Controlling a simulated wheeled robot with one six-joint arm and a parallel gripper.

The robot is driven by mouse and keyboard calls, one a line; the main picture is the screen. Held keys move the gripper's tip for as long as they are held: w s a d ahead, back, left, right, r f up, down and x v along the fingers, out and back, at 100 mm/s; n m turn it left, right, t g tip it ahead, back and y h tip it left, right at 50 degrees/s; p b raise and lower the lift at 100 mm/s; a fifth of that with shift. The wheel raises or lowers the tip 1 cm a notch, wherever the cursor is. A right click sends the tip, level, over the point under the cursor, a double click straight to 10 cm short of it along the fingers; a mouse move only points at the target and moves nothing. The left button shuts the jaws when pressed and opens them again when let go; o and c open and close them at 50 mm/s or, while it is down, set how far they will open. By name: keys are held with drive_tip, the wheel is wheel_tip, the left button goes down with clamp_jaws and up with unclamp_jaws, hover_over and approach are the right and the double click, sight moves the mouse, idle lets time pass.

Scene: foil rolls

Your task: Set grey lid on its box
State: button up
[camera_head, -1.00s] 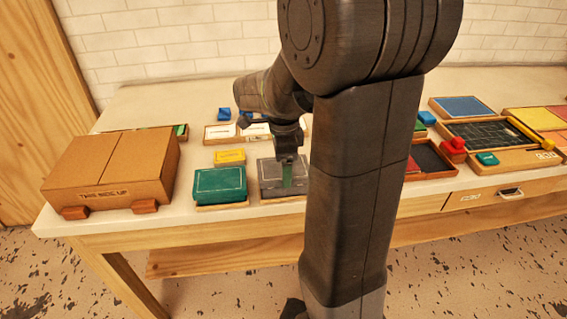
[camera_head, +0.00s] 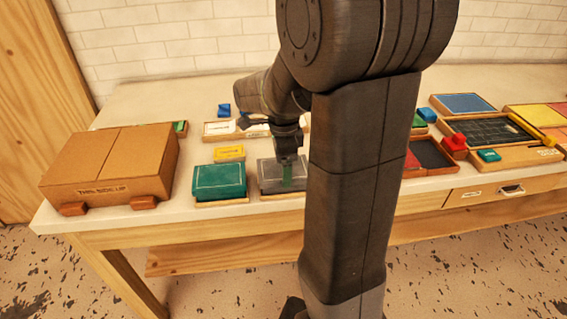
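A grey box-like block (camera_head: 268,176) with a thin pale outline on its top stands near the table's front edge, on a light wooden base. I cannot tell its lid from its box at this size. My gripper (camera_head: 289,172) is over the right part of this grey block, pointing down, with a green piece showing at its tip. Whether the fingers are open or shut on anything is too small to tell. My arm hides whatever lies just right of the grey block.
A green box (camera_head: 219,181) stands close to the left, with a yellow block (camera_head: 229,152) behind it. A large cardboard box (camera_head: 112,165) fills the table's left end. A chalkboard tray (camera_head: 490,131) and a red piece (camera_head: 455,143) are at the right.

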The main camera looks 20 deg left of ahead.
drive_tip(key=shift+f, duration=0.15)
drive_tip(key=o, duration=0.9)
wheel_tip(320, 180, up, 14)
drive_tip(key=p, duration=0.1)
drive_tip(key=shift+f, duration=0.15)
wheel_tip(320, 180, down, 14)
drive_tip(key=shift+r+b, duration=0.1)
drive_tip(key=shift+b, duration=0.45)
drive_tip(key=shift+r, duration=0.35)
